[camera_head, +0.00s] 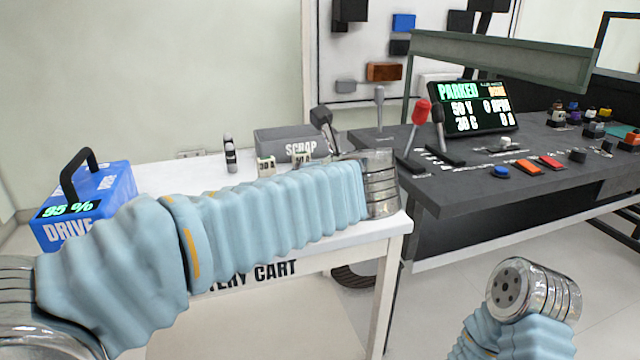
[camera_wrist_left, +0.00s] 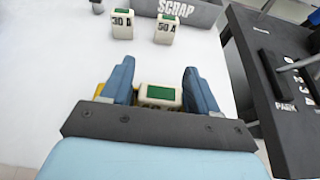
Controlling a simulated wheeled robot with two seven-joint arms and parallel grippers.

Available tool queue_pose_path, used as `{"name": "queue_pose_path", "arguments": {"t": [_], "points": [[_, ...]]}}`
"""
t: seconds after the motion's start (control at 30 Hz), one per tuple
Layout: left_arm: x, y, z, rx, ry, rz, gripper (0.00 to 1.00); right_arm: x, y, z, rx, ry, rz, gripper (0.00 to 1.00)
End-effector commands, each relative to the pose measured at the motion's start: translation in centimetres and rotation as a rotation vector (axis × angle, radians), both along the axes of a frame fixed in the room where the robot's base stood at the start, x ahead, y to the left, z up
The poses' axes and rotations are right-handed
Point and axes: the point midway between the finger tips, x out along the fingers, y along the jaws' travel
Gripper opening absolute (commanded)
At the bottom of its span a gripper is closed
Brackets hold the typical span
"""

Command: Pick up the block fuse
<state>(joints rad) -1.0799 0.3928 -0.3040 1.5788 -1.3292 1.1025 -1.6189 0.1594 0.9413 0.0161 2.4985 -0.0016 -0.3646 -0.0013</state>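In the left wrist view, my left gripper (camera_wrist_left: 158,82) has two blue fingers, spread apart. A pale block fuse with a green top (camera_wrist_left: 159,95) sits low between them; its lower part is hidden by the gripper body. The fingers stand on either side of it, and I cannot tell whether they touch it. Two more fuses, marked 30 A (camera_wrist_left: 121,23) and 50 A (camera_wrist_left: 166,29), stand farther off on the white cart top. My right wrist shows at lower right without visible fingers.
A grey SCRAP bin (camera_head: 290,142) stands at the back of the white cart (camera_head: 180,178). A blue DRIVE pack (camera_head: 90,200) is at the cart's left. A dark console (camera_head: 470,185) with levers and buttons adjoins at right. The cart's left-middle top is mostly clear.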

Motion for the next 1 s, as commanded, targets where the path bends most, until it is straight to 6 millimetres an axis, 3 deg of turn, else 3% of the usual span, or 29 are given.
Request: {"name": "queue_pose_path", "arguments": {"t": [0.07, 0.3, 0.5, 0.63, 0.77, 1.0], "points": [[0.0, 0.0, 0.0, 0.000, 0.000, 0.000, 0.47, 0.0, 0.0, 0.0, 0.000, 0.000, 0.000, 0.00], [0.0, 0.0, 0.0, 0.000, 0.000, 0.000, 0.10, 0.0, 0.0, 0.0, 0.000, 0.000, 0.000, 0.00], [0.0, 0.0, 0.1, 0.000, 0.000, 0.000, 0.09, 0.0, 0.0, 0.0, 0.000, 0.000, 0.000, 0.00], [0.0, 0.0, 1.3, -0.001, -0.001, 0.000, 0.09, 0.0, 0.1, 0.5, 0.001, 0.001, 0.002, 0.00], [-0.4, -0.1, 4.0, -0.003, -0.002, -0.001, 0.09, -0.1, 0.3, 1.2, 0.005, 0.002, 0.006, 0.00], [-5.3, -1.2, 9.8, -0.003, -0.002, -0.003, 0.09, -0.3, 0.7, 2.3, 0.010, 0.005, 0.012, 0.00]]}}
